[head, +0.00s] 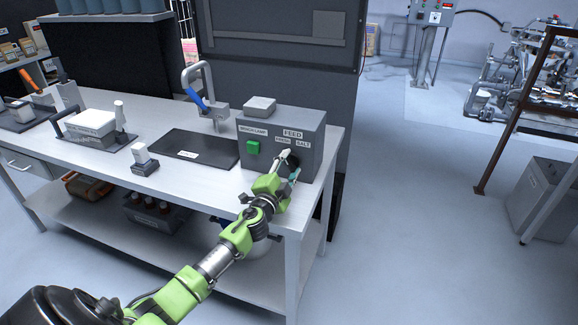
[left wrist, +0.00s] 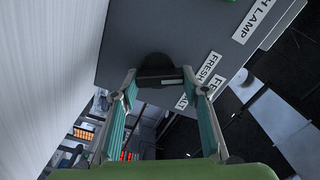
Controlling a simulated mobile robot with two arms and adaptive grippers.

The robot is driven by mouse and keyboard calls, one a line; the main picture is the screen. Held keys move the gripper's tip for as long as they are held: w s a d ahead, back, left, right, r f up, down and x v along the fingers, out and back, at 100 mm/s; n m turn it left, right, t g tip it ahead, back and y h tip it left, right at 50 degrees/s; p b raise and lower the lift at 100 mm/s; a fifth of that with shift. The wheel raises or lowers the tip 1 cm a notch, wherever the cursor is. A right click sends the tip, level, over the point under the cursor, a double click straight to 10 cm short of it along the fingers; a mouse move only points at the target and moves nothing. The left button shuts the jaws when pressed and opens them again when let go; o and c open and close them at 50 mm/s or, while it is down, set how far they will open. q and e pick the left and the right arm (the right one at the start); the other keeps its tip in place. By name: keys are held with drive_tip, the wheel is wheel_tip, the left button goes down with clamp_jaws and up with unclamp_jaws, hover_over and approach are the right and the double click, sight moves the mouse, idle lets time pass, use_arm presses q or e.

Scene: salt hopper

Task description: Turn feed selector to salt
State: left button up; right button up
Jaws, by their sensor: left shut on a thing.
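The feed selector is a black knob (head: 294,157) on the front of a grey control box (head: 265,165), below the labels FEED, FRESH and SALT. My left gripper (head: 288,165) reaches the box front from the lower left and is shut on this knob. In the left wrist view the dark knob (left wrist: 155,67) lies between the two teal-padded fingertips of the left gripper (left wrist: 160,80). The fingers partly cover the knob, and I cannot tell which label it points to. My right gripper is not in view.
A green switch (head: 253,147) sits under the BENCH LAMP label, left of the knob. A small grey block (head: 260,104) lies on the box.

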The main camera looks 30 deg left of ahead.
use_arm(q)
drive_tip(key=m, duration=0.2)
drive_tip(key=shift+m, duration=0.3)
drive_tip(key=m, duration=0.3)
drive_tip(key=shift+d+f+m, duration=0.1)
drive_tip(key=shift+m, duration=0.3)
drive_tip(key=m, duration=0.5)
drive_tip(key=shift+f, duration=0.1)
drive_tip(key=shift+m, duration=0.6)
drive_tip(key=shift+f, duration=0.1)
drive_tip(key=o, duration=1.1)
